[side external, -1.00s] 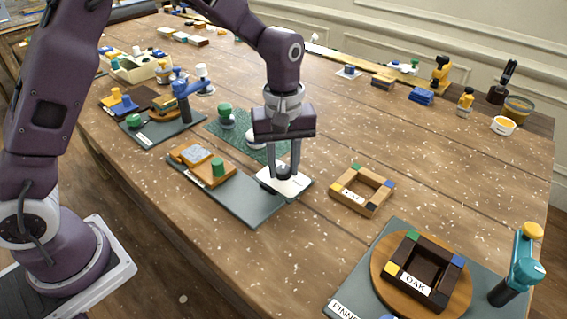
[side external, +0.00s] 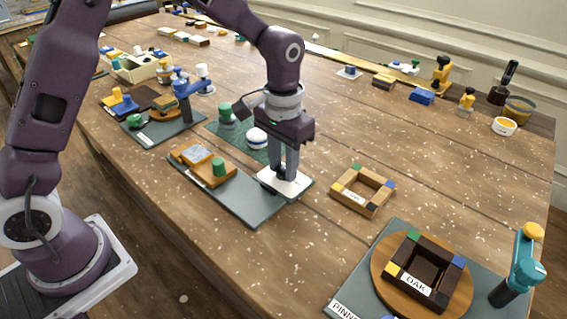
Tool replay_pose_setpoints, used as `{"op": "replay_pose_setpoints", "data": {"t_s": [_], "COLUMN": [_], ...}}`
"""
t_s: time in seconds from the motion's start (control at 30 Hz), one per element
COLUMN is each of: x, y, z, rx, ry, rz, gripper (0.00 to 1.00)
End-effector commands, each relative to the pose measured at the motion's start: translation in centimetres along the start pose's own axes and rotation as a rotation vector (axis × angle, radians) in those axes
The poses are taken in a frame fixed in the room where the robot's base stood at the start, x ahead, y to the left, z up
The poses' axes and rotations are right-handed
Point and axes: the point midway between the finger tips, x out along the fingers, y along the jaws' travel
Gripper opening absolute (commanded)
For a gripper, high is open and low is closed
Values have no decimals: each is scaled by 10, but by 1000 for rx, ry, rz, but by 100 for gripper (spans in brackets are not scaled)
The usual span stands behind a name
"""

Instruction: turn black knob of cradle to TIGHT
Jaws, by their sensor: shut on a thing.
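My gripper (side external: 284,174) points down over the white plate (side external: 297,186) at the right end of a grey base (side external: 246,206). Its fingers are closed around a small dark knob on that plate; the fingers hide most of the knob. I cannot read any TIGHT mark at this size. On the same base, to the left, sits an orange-brown block with a grey labelled top (side external: 196,154) and a green knob (side external: 218,167).
A light wooden frame (side external: 345,188) with coloured corners lies right of the plate. A dark OAK frame (side external: 408,270) sits on a round board at front right, beside a teal post (side external: 519,272). A green mat (side external: 226,130) with knobbed pieces lies behind. Bare table lies in front.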

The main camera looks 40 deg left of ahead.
Motion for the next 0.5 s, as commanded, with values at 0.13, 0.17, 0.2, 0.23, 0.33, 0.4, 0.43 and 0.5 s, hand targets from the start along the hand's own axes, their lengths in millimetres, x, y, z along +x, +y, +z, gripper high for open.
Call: {"op": "replay_pose_setpoints", "data": {"t_s": [0.13,0.17,0.2,0.23,0.33,0.4,0.43,0.5], "x": [-1,-1,-1,-1,-1,-1,-1,-1], "y": [0,-1,-1,0,-1,-1,-1,-1], "z": [-1,-1,-1,0,-1,-1,-1,-1], "rx": [126,152,185,208,280,326,343,379], "ry": [2,2,2,2,2,2,2,3], "rz": [1,0,0,1,1,0,0,0], "gripper": [0,0,0,0,0,0,0,0]}}
